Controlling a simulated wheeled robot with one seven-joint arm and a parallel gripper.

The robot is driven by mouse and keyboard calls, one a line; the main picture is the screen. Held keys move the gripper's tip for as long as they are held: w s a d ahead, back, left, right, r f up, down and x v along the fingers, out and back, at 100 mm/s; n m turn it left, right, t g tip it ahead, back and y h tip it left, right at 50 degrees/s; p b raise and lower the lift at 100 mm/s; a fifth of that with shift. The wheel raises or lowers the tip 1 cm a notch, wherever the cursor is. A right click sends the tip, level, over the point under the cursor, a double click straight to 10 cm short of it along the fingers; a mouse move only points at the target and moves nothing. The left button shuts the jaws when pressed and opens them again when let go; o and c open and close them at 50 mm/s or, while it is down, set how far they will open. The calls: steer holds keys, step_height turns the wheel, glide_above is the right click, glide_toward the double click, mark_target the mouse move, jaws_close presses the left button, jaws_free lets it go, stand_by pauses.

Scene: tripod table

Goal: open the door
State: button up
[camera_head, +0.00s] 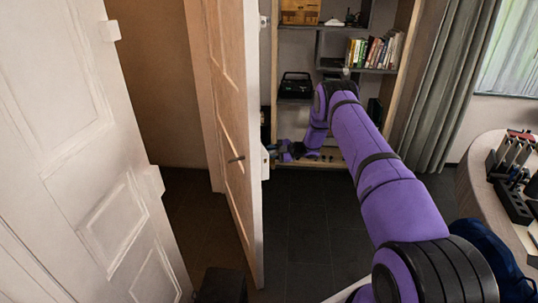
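A panelled door (232,110) stands in the middle of the head view, seen at a steep angle. Its brownish face is turned left and its pale edge is turned toward me. A small dark handle (236,159) sits on that face, and pale metal fittings show at the edge. The door stands ajar, with the room visible to its right. My gripper (271,149) is at the end of my purple arm, just right of the door's edge at about handle height. It is small and partly hidden, so I cannot tell its opening or whether it touches the door.
A white panelled door or panel (75,150) fills the left foreground. Shelves (345,68) with books stand behind my arm. A rounded table (480,185) with tools and a dark blue object (485,250) are at right. Dark tiled floor (305,220) is open between door and arm.

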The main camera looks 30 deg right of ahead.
steer(key=shift+o, duration=0.3)
steer(key=shift+f, duration=0.15)
steer(key=shift+d, duration=0.1)
steer(key=v, duration=1)
steer(key=shift+s+d, duration=0.25)
